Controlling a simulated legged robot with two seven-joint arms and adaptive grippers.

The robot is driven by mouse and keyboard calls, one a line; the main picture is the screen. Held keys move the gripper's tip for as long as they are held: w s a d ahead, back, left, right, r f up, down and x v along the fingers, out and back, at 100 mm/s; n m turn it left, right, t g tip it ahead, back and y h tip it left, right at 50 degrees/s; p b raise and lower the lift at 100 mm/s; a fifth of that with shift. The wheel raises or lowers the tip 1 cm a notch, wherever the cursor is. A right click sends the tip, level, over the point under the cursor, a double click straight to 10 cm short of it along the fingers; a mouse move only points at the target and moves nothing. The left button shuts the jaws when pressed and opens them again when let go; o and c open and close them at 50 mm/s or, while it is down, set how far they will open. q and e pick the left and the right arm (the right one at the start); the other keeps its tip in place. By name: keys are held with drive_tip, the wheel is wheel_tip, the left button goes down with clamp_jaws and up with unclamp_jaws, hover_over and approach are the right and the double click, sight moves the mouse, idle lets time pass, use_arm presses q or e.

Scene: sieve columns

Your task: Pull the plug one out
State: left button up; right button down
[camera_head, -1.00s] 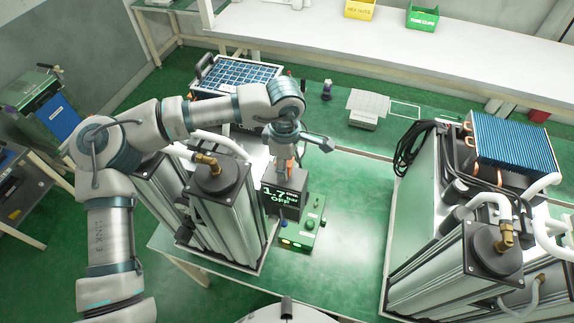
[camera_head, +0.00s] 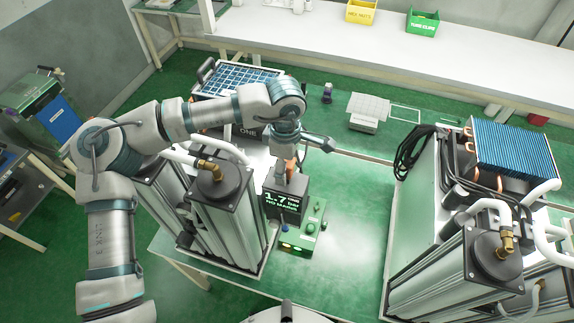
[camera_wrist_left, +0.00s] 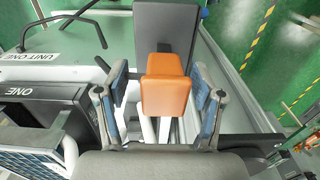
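The orange plug (camera_wrist_left: 166,92) sits between the two fingers of my left gripper (camera_wrist_left: 161,82) in the left wrist view. The fingers stand apart, with a visible gap beside the plug, clearest on its left. In the head view the orange plug (camera_head: 291,167) shows only partly behind my left gripper (camera_head: 284,172), above the dark display box (camera_head: 287,203) of unit one. I cannot tell whether the plug is seated in its socket. The display shows 1.7 and a lower line that seems to read NO MAINS. My right gripper is not in view.
The metal columns (camera_head: 222,215) of unit one stand close left of the gripper. A green control box (camera_head: 303,236) is in front. A second unit (camera_head: 470,262) stands at right. The green bench top (camera_head: 348,215) between the units is clear.

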use_arm(q)
wheel_tip(320, 180, up, 12)
drive_tip(key=shift+w+f, duration=0.1)
idle(0.5)
